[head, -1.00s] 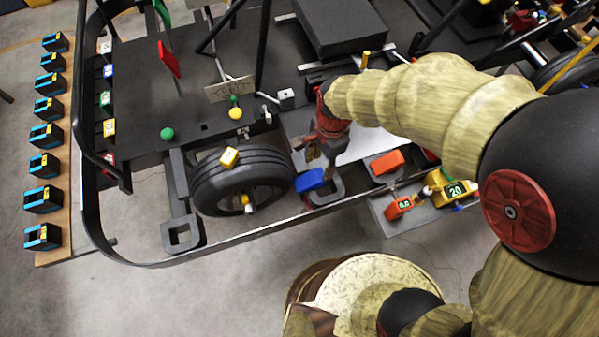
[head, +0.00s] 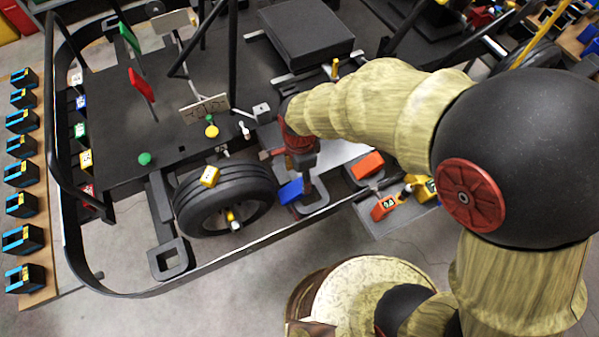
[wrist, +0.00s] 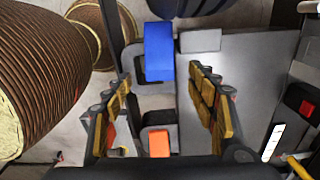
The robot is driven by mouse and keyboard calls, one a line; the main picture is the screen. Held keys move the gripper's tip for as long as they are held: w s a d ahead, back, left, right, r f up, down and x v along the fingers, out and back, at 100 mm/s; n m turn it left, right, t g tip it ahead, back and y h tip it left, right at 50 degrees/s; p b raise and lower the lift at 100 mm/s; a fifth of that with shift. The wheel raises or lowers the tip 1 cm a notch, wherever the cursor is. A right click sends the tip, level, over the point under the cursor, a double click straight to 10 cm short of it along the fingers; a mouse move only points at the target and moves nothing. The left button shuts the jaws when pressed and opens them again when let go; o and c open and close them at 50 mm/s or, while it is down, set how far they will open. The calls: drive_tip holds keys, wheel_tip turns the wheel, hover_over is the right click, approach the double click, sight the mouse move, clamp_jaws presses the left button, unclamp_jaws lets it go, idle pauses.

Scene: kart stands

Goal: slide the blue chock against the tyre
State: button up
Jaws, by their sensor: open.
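The blue chock (head: 291,191) sits just right of the black tyre (head: 205,212) in the head view. I cannot tell whether they touch. In the wrist view the blue chock (wrist: 158,52) is upper centre, ahead of my fingertips, with part of the dark tyre (wrist: 190,7) above it. My gripper (wrist: 163,78) is open, its padded fingers apart on either side of the picture, with nothing held. In the head view my gripper (head: 305,178) points down beside the chock; its fingers are partly hidden.
An orange block (head: 367,165) lies right of the blue chock and shows between my fingers in the wrist view (wrist: 159,143). A curved rail (head: 140,292) runs in front. Tall kart bars stand behind.

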sight(299, 185)
wheel_tip(299, 185, down, 7)
drive_tip(key=shift+r+b, duration=0.1)
drive_tip(key=shift+b, duration=0.5)
drive_tip(key=shift+c, duration=0.4)
drive_tip(key=c, duration=1.1)
drive_tip(key=o, duration=1.1)
drive_tip(key=shift+o, duration=0.2)
drive_tip(key=shift+r, duration=0.1)
wheel_tip(299, 185, up, 12)
